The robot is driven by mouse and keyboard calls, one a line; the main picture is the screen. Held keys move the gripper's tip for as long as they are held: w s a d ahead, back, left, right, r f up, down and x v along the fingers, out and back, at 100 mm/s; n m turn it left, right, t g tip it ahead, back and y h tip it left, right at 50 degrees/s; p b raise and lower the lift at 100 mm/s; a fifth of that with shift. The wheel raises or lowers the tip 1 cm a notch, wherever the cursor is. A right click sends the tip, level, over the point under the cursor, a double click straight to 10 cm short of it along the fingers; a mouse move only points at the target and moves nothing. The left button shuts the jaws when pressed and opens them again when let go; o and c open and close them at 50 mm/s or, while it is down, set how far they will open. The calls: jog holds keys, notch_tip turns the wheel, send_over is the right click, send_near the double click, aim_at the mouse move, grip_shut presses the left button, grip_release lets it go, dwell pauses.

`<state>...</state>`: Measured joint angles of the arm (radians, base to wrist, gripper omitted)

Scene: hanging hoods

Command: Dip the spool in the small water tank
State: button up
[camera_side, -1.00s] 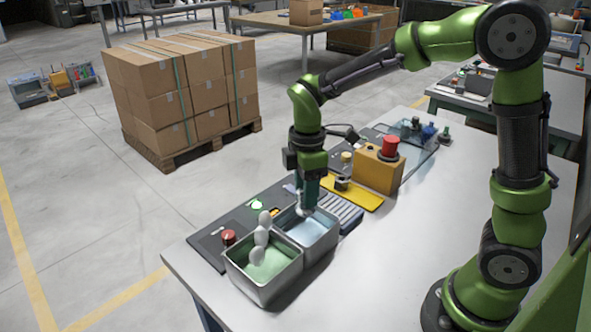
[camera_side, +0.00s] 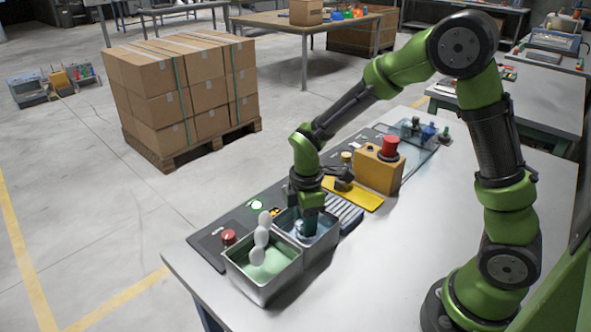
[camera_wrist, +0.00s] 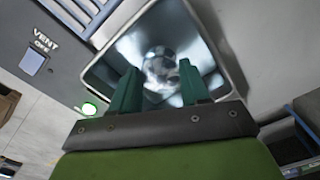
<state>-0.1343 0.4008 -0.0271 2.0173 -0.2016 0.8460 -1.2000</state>
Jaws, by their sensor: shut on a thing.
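My gripper (camera_side: 306,226) points down into the small water tank (camera_side: 323,252), a grey metal box with pale bluish water. Its fingers are below the rim level. In the wrist view my two green fingers (camera_wrist: 159,72) reach into the tank (camera_wrist: 110,42), shut on the spool (camera_wrist: 161,62). The spool is a pale, shiny, blurred shape between the fingertips, at or in the water; its depth is hard to tell. In the side view the spool is hidden by my gripper and the tank.
A tank of green liquid (camera_side: 262,284) stands beside it in front, with a white lumpy column (camera_side: 261,237) above it. A red button (camera_side: 229,237), a dark panel (camera_side: 207,249), a ribbed grey block (camera_side: 345,212) and a yellow box (camera_side: 377,170) are near. The right tabletop (camera_side: 420,220) is clear.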

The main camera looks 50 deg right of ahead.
jog(key=shift+r, duration=0.35)
dwell(4.9)
notch_tip(320, 180, up, 8)
jog(key=shift+r, duration=0.15)
dwell(0.9)
dwell(1.2)
